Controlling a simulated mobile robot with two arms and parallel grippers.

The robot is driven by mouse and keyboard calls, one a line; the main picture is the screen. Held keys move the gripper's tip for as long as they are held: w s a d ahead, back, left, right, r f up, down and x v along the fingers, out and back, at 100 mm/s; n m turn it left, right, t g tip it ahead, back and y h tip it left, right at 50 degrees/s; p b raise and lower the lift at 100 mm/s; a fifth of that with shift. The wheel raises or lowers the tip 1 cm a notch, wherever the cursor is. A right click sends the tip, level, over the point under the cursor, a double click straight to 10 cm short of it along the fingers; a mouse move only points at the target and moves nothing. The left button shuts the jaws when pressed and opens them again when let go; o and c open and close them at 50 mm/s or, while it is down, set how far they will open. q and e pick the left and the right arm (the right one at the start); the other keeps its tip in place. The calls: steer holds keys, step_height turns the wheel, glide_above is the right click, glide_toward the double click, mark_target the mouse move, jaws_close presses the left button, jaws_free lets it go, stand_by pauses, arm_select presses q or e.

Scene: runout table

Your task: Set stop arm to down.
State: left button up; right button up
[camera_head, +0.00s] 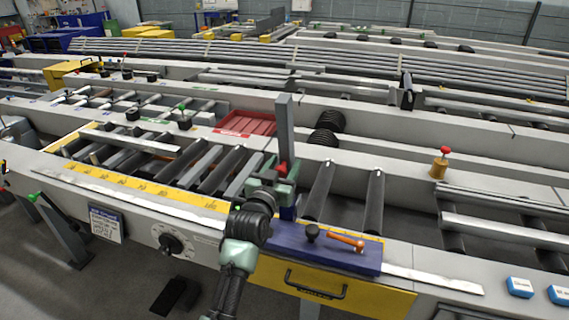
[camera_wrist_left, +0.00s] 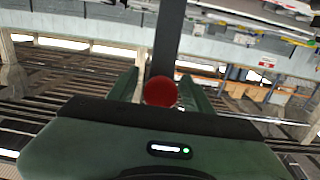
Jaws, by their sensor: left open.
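The stop arm (camera_head: 285,122) is a grey bar standing upright on the runout table, with a red knob (camera_head: 282,167) low on its near side. In the left wrist view the dark bar (camera_wrist_left: 168,35) rises behind the round red knob (camera_wrist_left: 160,91). My left gripper (camera_head: 280,174) is green and reaches up to the knob from the front. Its fingers are open, one on each side of the knob in the wrist view (camera_wrist_left: 160,80). I cannot tell whether either finger touches it. My right gripper is not in view.
A blue block (camera_head: 335,250) with a black knob and an orange handle (camera_head: 346,241) lies right of my gripper. A yellow drawer front (camera_head: 375,299) is below. Rollers (camera_head: 374,200) and a red tray (camera_head: 246,122) lie beyond. A yellow post with a red top (camera_head: 440,165) stands right.

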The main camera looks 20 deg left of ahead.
arm_select(q)
steer(key=shift+w, duration=0.25)
jaws_close()
stand_by(1.4)
